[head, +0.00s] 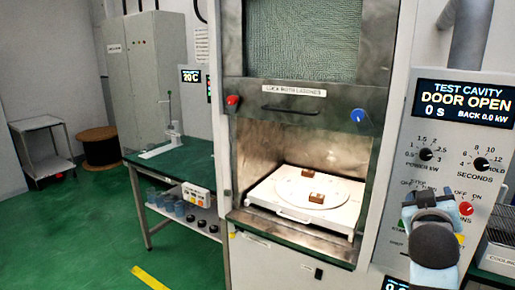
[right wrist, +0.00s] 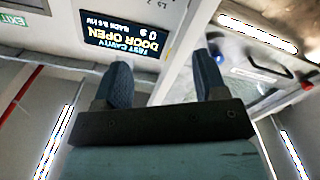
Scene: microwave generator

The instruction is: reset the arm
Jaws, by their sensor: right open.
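My right arm (head: 434,240) rises at the lower right of the head view, in front of the control panel (head: 400,190), and hides part of its lower controls. In the right wrist view my right gripper (right wrist: 165,80) is open, with two dark blue fingers apart and nothing between them. The panel display (right wrist: 127,32) appears upside down beyond the fingers. In the head view this display (head: 464,104) reads DOOR OPEN and 0 s. My left gripper is not in view.
The open cavity holds a white tray (head: 262,196) with a round plate (head: 312,203) and two small brown blocks. The mesh door (head: 303,40) is raised above it. A green bench (head: 160,160) stands left. Green floor lies open at the lower left.

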